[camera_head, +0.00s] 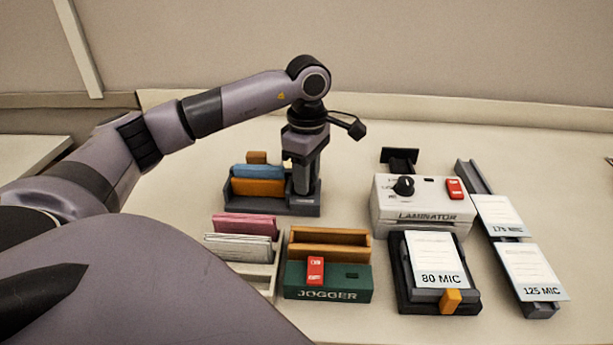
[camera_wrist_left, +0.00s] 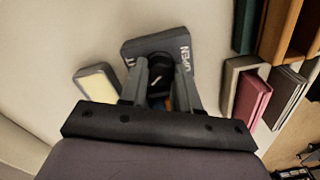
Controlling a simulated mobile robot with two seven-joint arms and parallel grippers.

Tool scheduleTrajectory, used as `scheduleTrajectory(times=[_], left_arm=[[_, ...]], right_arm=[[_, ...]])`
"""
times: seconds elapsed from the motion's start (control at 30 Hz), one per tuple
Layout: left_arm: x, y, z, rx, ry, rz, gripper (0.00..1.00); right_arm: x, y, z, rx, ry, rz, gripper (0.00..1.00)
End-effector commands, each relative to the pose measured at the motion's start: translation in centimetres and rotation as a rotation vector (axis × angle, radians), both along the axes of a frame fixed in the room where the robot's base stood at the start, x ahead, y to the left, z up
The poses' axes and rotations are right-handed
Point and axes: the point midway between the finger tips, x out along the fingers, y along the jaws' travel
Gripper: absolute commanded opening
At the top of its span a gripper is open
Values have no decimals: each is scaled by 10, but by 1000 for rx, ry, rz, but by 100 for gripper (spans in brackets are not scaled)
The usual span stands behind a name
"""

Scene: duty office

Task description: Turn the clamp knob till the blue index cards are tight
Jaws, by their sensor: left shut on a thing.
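The dark grey clamp (camera_head: 240,205) stands on the desk left of centre. The blue index cards (camera_head: 257,171) stand in it behind an orange plate (camera_head: 258,187). My left gripper (camera_head: 303,190) points down at the clamp's right end and hides the knob in the head view. In the left wrist view, the fingers of my left gripper (camera_wrist_left: 163,68) are shut on the dark knob (camera_wrist_left: 157,77), which has a light pointer line. My right gripper is out of view.
Pink cards (camera_head: 244,227) and white cards (camera_head: 240,247) stand in a pale rack in front. A green jogger (camera_head: 330,284) is beside it. A laminator (camera_head: 425,200), an 80 MIC tray (camera_head: 405,285) and a pouch rail (camera_head: 475,178) stand to the right.

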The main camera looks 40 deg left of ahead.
Motion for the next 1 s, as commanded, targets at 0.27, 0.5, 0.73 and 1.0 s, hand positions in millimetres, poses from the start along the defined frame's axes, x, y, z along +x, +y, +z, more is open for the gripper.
scheduleTrajectory(times=[0.27, 0.5, 0.73, 1.0], left_arm=[[1, 0, 1, -2, -5, -135, 1], [1, -1, 1, -3, -5, -179, 1], [1, -1, 2, -3, -5, -185, 1], [1, -1, 2, -3, -5, -183, 42]], right_arm=[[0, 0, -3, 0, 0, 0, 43], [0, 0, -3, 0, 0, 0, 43], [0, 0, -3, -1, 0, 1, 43], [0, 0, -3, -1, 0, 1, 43]])
